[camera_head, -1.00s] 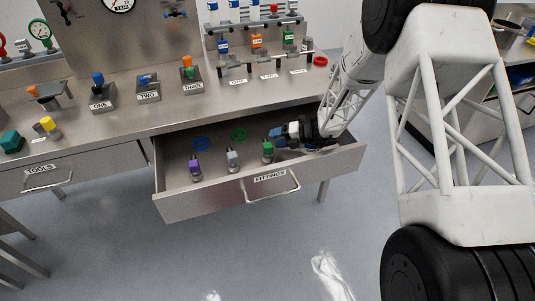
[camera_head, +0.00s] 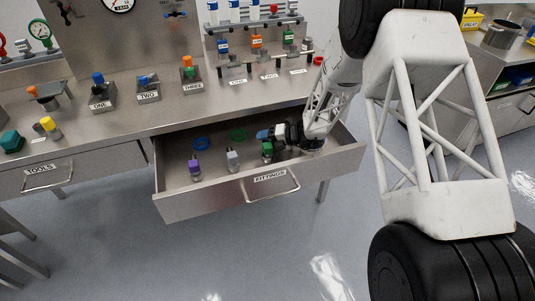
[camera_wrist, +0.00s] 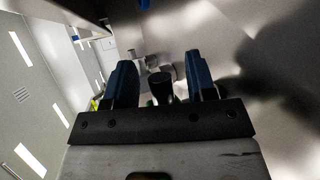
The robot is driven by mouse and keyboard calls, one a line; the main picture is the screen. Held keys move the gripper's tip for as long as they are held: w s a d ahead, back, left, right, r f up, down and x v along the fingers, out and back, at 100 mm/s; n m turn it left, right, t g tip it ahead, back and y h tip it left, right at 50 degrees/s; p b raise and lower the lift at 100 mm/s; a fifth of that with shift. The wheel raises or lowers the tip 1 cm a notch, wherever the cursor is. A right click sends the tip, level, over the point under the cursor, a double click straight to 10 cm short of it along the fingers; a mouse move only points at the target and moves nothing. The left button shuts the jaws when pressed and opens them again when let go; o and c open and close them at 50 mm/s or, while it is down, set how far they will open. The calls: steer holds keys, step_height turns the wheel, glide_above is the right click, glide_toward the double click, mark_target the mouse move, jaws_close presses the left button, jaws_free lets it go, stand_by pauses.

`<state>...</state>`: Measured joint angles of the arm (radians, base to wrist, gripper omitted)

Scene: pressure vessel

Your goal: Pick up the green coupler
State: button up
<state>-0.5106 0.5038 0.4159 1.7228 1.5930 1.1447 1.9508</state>
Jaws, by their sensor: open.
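The green coupler (camera_head: 267,147) stands in the open drawer, at the right end of a row with a purple and a grey fitting. My gripper (camera_head: 266,135) reaches into the drawer from the right, its fingertips close by the coupler's top. In the wrist view my gripper's two blue fingers (camera_wrist: 159,63) are spread apart. A dark round piece (camera_wrist: 160,88) shows between them; it appears to be the coupler, though its colour is hard to tell. I cannot tell whether a finger touches it.
The drawer (camera_head: 215,200) labelled FITTINGS also holds the purple fitting (camera_head: 195,165), the grey fitting (camera_head: 233,158), a blue ring (camera_head: 201,143) and a green ring (camera_head: 238,135). The drawer's walls and the bench edge (camera_head: 175,121) are close around my gripper.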

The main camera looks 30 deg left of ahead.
jaws_close()
stand_by(0.3)
stand_by(0.4)
steer(key=shift+r, duration=5.05)
